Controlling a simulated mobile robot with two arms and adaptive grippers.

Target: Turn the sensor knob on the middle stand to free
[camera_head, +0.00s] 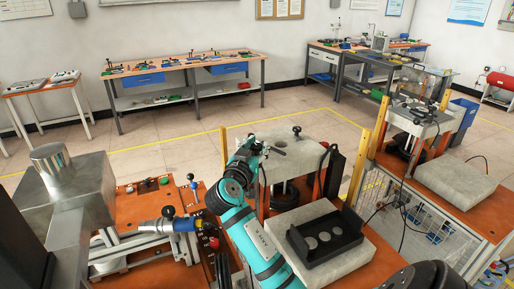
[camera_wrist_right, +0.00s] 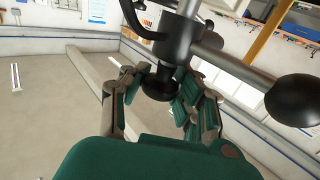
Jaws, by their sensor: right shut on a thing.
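The middle stand (camera_head: 312,152) has a light grey block top with dark fittings. A small black and metal sensor fixture (camera_head: 279,142) sits over its left part, beside my right gripper (camera_head: 250,152). In the right wrist view, my right gripper (camera_wrist_right: 158,100) has its jointed fingers on both sides of a black knob (camera_wrist_right: 160,84) and is shut on it. The knob joins a dark clamp on a grey post (camera_wrist_right: 185,30). The fingers partly hide the knob, and its setting cannot be read. My left gripper is in neither view.
A black tray with round pieces (camera_head: 325,238) lies on a grey slab in front of the stand. A yellow post (camera_head: 370,140) and another stand (camera_head: 418,118) are to the right. A metal machine (camera_head: 70,200) stands left. A black ball (camera_wrist_right: 293,100) is close right of the gripper.

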